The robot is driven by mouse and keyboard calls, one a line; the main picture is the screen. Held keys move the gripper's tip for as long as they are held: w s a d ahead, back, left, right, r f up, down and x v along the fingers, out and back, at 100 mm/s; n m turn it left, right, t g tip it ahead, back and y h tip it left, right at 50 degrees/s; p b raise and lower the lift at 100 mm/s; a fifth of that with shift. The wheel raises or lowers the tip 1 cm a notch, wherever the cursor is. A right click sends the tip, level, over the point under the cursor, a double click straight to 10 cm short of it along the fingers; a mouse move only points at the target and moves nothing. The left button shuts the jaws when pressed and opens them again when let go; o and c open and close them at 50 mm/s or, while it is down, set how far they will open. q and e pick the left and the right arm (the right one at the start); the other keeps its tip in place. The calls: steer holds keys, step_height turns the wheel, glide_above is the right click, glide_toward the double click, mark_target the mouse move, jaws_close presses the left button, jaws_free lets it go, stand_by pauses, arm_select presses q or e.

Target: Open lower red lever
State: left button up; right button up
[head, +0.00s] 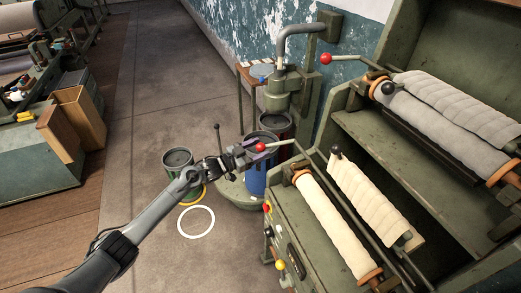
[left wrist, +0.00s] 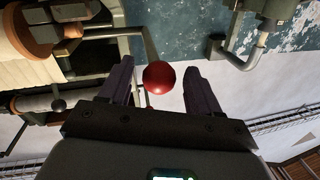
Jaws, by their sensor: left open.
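The lower red lever has a round red knob (head: 260,147) on a thin metal rod that runs right toward the lower roller of the green machine. My left gripper (head: 250,152) is at this knob in the head view. In the left wrist view the red knob (left wrist: 159,77) sits between the two spread fingers of my left gripper (left wrist: 160,85), with space on both sides. The fingers are open, and I cannot tell whether either touches the knob. An upper red knob (head: 326,58) is on another lever higher up. My right gripper is not in view.
The green machine (head: 360,130) with cloth-wrapped rollers fills the right side. A drum pump (head: 277,92) and cans stand behind my left gripper. A small can (head: 178,157) stands on the floor. The concrete floor (head: 150,100) at left is mostly clear.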

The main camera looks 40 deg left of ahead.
arm_select(q)
steer(key=shift+w+d, duration=0.2)
steer(key=shift+w, duration=0.45)
jaws_close()
